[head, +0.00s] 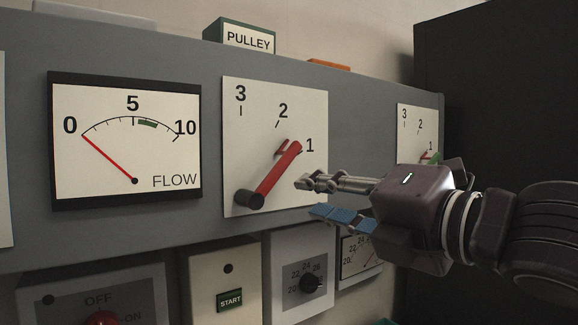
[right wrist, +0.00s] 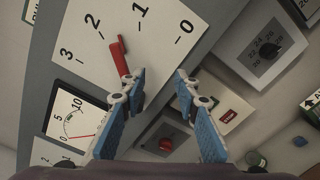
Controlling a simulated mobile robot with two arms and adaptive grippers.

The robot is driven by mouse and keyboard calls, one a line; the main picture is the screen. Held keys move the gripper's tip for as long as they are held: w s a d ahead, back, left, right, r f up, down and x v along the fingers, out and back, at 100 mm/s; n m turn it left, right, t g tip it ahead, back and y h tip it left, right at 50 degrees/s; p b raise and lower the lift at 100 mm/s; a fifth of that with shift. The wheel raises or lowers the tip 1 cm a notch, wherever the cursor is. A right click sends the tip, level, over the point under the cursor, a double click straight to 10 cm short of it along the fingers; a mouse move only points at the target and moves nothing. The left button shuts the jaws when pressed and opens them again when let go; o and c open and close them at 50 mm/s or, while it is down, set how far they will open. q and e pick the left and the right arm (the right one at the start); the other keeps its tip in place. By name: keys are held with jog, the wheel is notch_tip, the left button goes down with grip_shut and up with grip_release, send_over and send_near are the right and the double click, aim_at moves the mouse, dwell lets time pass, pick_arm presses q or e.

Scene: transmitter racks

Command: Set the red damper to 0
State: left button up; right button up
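The red damper lever (head: 276,174) is on a white plate (head: 240,130) with marks 3, 2 and 1. It runs from a dark pivot at lower left up to its handle, close to the 1. In the right wrist view the red lever (right wrist: 120,56) and the 0 mark (right wrist: 184,33) show; the lever's lower end is partly hidden by a finger. My right gripper (head: 310,198) is open and empty, just right of the lever and apart from its handle. The 0 is not visible in the head view. My left gripper is not in view.
A FLOW gauge (head: 125,140) left of the damper reads about 0.

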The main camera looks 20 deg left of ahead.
aim_at(283, 167)
jog(key=s+r+n, duration=0.3)
jog(key=s+r, duration=0.1)
jog(key=s, duration=0.1)
jog(key=p+x, duration=0.2)
jog(key=x, duration=0.6)
jog(key=shift+w+d+r, duration=0.2)
grip_shut()
